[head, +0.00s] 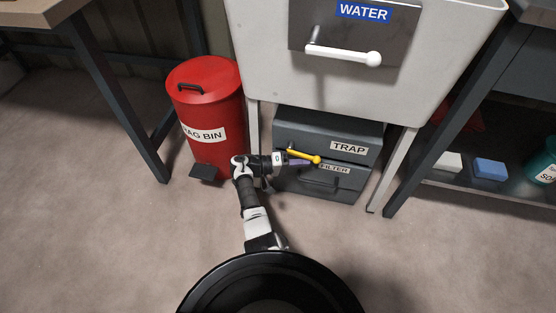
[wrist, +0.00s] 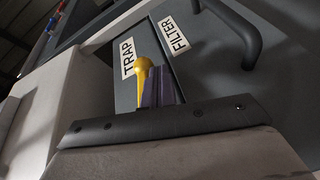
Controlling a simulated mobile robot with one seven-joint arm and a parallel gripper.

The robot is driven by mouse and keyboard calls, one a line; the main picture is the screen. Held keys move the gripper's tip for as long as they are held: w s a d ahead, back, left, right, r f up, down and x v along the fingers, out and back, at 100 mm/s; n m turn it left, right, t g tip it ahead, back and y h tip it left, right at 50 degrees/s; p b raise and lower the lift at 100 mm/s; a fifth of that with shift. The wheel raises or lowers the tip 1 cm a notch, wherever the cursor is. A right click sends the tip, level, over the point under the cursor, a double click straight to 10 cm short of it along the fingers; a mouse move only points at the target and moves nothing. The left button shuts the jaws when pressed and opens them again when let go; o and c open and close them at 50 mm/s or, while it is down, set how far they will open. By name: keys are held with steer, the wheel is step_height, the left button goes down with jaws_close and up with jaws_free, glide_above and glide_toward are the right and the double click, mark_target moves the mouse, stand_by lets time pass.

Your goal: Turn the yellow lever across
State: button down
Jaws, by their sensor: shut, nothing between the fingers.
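The yellow lever (head: 304,155) with a ball end is on the front of the grey trap box, between the TRAP and FILTER labels. It points to the right, nearly level in the head view. My gripper (head: 303,164) is shut and empty, right below the lever, with its purple fingers close along it. In the wrist view the lever's yellow ball (wrist: 143,64) shows beside my shut fingers (wrist: 163,86). I cannot tell whether they touch.
The trap box (head: 350,128) stands under a white sink (head: 390,100) with legs. A red bin (head: 205,95) with a pedal stands to the left. A WATER lever (head: 340,55) is above. A shelf on the right holds a blue block (head: 490,168). The floor in front is clear.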

stand_by(0.3)
steer(key=s+a+r, duration=0.1)
steer(key=a, duration=1.2)
steer(key=shift+a+b, duration=0.35)
steer(key=shift+b, duration=0.05)
steer(key=shift+r, duration=0.1)
